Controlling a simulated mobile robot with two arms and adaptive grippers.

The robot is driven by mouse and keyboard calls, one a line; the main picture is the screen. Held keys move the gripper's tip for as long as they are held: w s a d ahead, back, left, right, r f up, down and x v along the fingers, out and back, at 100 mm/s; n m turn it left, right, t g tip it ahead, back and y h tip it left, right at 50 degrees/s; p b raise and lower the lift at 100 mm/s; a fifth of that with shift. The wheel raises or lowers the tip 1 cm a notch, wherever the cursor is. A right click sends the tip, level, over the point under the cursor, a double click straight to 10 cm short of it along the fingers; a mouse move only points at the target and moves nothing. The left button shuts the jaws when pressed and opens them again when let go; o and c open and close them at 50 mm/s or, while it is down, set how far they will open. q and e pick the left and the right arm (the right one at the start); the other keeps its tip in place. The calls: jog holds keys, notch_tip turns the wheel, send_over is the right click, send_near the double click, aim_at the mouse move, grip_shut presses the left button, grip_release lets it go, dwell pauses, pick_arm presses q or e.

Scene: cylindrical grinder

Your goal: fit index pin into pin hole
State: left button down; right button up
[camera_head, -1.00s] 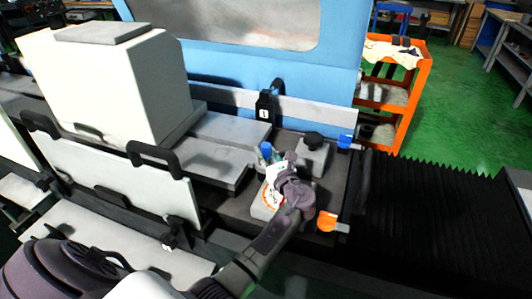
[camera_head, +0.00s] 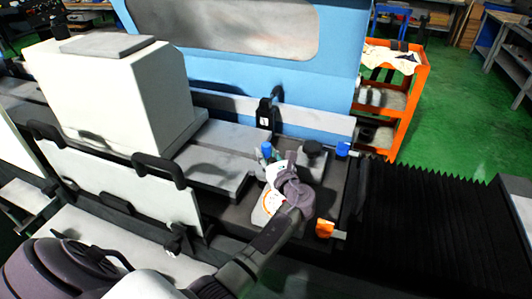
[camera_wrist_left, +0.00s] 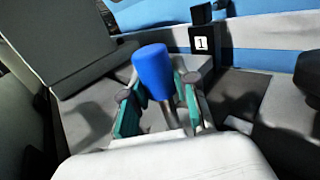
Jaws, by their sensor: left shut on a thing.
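The index pin (camera_wrist_left: 153,72) has a blue knob and a thin metal shaft. It stands slightly tilted between the teal-padded fingers of my left gripper (camera_wrist_left: 158,98), which is shut on it. In the head view the pin's blue knob (camera_head: 267,150) shows just beyond my left gripper (camera_head: 272,163), over the grey machine table. The lower end of the shaft is hidden behind the gripper body in the wrist view. I cannot make out the pin hole in either view. My right gripper is not in view.
A black block labelled 1 (camera_head: 264,117) stands behind the pin. A dark round knob (camera_head: 313,148) on a grey block is to the right. A blue clip (camera_head: 343,150) and an orange clip (camera_head: 325,229) sit at the table's right edge. Black bellows (camera_head: 430,220) lie beyond.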

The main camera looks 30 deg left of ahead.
pick_arm(q)
jog(key=shift+p, duration=0.65)
dwell(1.5)
jog(key=shift+f+b, duration=1.45)
jog(key=shift+f, duration=0.6)
jog(key=c, duration=1)
grip_release()
jog(key=shift+o, duration=1)
jog(key=shift+f, duration=0.1)
jog(key=shift+s, duration=0.1)
jog(key=v, duration=0.7)
jog(key=shift+s+d, duration=0.15)
jog(key=shift+d, duration=0.15)
